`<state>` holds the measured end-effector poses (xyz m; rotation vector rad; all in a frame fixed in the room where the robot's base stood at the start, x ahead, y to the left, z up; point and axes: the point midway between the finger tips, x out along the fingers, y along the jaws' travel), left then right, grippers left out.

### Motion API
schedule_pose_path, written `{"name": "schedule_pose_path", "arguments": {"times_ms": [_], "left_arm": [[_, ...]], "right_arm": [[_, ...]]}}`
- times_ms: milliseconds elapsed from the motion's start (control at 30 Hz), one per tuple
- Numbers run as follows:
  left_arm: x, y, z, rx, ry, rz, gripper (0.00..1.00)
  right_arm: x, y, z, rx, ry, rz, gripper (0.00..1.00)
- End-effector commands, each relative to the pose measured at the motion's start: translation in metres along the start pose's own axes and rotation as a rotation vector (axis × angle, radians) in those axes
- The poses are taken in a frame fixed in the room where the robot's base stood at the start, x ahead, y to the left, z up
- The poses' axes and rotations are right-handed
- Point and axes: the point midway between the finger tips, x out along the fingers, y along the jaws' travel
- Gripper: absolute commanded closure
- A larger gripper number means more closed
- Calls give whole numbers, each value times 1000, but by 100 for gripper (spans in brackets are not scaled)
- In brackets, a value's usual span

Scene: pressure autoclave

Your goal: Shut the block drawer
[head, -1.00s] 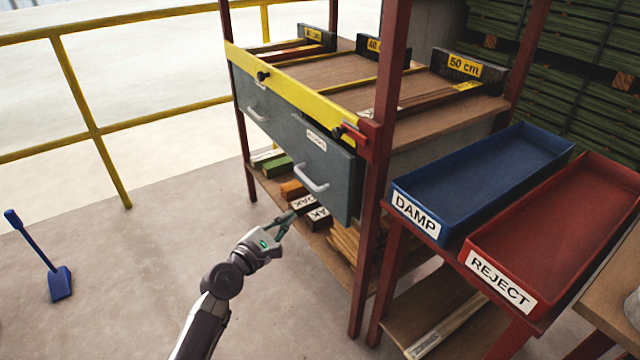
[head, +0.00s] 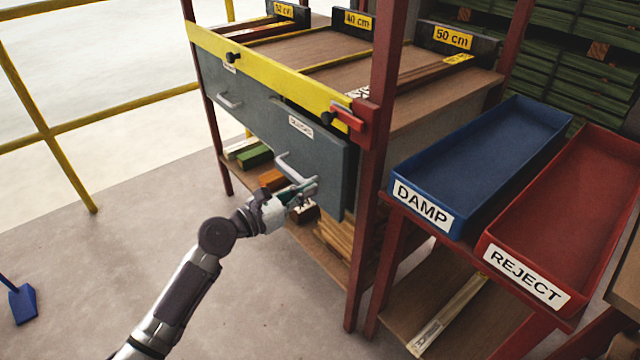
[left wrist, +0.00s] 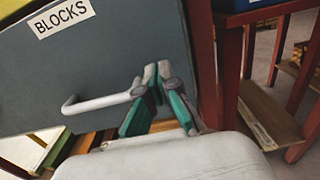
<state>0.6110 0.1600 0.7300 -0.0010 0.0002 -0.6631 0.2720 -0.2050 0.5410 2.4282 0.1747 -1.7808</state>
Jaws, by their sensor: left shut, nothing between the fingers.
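The block drawer (head: 325,155) is the grey right-hand front under the yellow rail, with a pale bar handle. It stands out slightly from the neighbouring drawer front. In the left wrist view its front (left wrist: 110,65) carries a "BLOCKS" label, and the handle (left wrist: 95,103) runs towards my fingers. My left gripper (head: 300,190) is shut and empty, at the right end of the handle, close to the drawer front. In the left wrist view the green-padded fingers (left wrist: 157,85) overlap the handle's end; I cannot tell whether they touch it. My right gripper is not in view.
A second grey drawer (head: 235,105) is to the left. Coloured blocks (head: 255,157) lie on the shelf below. A red post (head: 370,200) stands just right of the drawer, then the blue DAMP tray (head: 425,205) and red REJECT tray (head: 525,275). The floor in front is clear.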

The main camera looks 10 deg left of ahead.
Motion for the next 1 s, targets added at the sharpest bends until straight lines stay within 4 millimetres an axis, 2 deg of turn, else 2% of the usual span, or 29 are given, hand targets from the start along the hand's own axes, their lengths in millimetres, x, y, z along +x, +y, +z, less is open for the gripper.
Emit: {"name": "schedule_pose_path", "arguments": {"times_ms": [100, 300, 767, 1000], "left_arm": [[20, 0, -1, -1, -1, 0, 100], [38, 0, -1, 0, -1, 0, 100], [45, 0, 1, -1, 0, 1, 100], [85, 0, 2, -2, -2, 1, 100]], "right_arm": [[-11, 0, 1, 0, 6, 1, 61], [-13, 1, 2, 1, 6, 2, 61], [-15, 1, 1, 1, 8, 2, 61], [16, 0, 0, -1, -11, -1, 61]]}}
